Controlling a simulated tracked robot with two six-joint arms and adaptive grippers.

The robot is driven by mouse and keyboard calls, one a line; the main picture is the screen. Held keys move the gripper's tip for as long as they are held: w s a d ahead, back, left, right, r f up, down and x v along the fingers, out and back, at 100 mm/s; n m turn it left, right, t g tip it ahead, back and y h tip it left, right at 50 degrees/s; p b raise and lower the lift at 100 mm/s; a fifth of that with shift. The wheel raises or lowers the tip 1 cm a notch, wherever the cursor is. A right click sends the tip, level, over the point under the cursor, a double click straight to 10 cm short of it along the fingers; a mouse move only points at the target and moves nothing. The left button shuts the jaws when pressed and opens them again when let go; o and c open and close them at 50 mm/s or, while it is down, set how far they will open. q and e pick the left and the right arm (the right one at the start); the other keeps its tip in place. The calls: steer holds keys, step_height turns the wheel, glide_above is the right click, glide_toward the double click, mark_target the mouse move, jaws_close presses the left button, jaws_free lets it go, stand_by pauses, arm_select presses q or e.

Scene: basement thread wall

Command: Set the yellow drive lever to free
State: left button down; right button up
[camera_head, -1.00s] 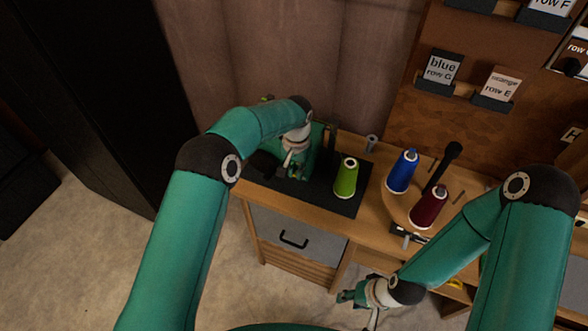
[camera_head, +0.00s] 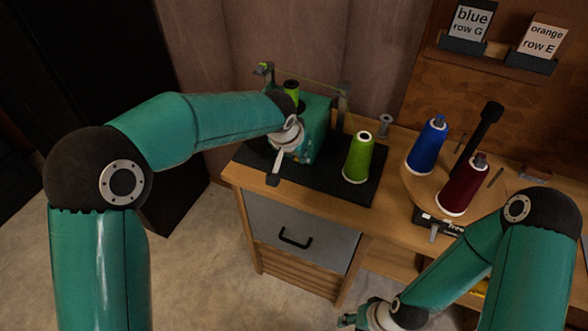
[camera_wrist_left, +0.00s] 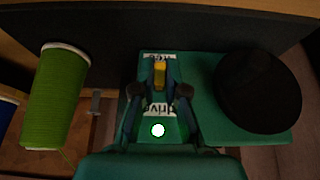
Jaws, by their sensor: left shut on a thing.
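The yellow drive lever (camera_wrist_left: 160,74) shows in the left wrist view on the green winder (camera_wrist_left: 210,128). It stands between a "free" label, partly covered, and a "drive" label (camera_wrist_left: 158,110), nearer the "free" one. My left gripper (camera_wrist_left: 160,82) is shut on the lever, a fingertip on each side of it. In the head view the winder (camera_head: 318,110) stands on a dark mat, and my left gripper (camera_head: 304,152) is at its front; the lever is hidden there. My right gripper (camera_head: 352,319) is low at the bottom edge, its fingers too small to read.
A green thread cone (camera_head: 358,160) stands right of the winder. Blue (camera_head: 427,147) and dark red (camera_head: 463,187) cones stand on a round wooden stand with a black post (camera_head: 478,138). A round black part (camera_wrist_left: 258,90) lies beside the lever. A grey drawer (camera_head: 300,235) is below.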

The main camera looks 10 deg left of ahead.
arm_select(q)
steer(key=shift+s+a+f+t+h+b, duration=0.1)
steer(key=shift+f+t+h+b, duration=0.5)
steer(key=shift+b, duration=3.5)
steer(key=shift+s+a+f+t+b, duration=0.1)
steer(key=shift+f+t+b, duration=0.95)
steer(key=shift+b, duration=3.05)
steer(key=shift+r+t+b, duration=0.55)
steer(key=shift+t+b, duration=0.1)
steer(key=shift+b, duration=0.2)
steer(key=c, duration=1.2)
jaws_free()
steer(key=shift+w, duration=0.1)
steer(key=shift+d+r, duration=0.1)
steer(key=shift+r, duration=0.05)
steer(key=v, duration=1.2)
